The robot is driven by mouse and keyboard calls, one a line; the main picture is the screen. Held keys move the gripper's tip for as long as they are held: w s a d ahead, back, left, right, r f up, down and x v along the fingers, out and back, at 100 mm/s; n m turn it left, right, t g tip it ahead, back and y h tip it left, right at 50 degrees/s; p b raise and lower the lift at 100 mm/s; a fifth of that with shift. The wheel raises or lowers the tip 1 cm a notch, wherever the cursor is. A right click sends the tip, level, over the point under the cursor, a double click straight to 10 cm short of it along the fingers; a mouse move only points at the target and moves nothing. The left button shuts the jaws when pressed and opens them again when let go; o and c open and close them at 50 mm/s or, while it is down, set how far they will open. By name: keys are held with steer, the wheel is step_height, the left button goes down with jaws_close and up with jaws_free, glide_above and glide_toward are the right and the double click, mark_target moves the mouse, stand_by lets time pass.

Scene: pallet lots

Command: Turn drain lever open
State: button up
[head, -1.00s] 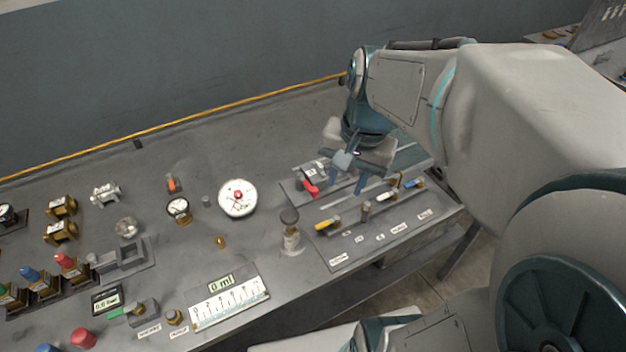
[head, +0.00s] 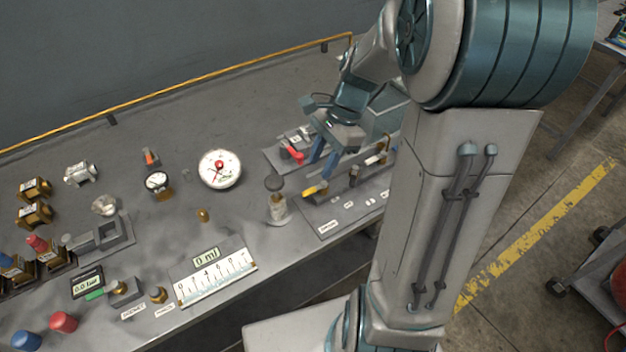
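My gripper (head: 322,164) points down over the right part of the bench, with its two blue fingers apart and nothing seen between them. A red-handled lever (head: 293,152) sits on a plate just left of the fingers. A yellow-handled lever (head: 315,189) is on the labelled panel (head: 328,226) just below the fingertips. I cannot tell whether the fingers touch either one. The labels are too small to read, so I cannot tell which is the drain lever. My arm hides the panel's right part.
Several fittings and coloured knobs fill the bench's left. The back strip of the bench is clear. A cart (head: 590,290) stands at right.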

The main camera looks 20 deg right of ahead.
mark_target(309, 191)
steer(key=x, duration=0.6)
steer(key=shift+a+f, duration=0.1)
steer(key=shift+f, duration=0.1)
steer(key=shift+c, duration=0.3)
jaws_close()
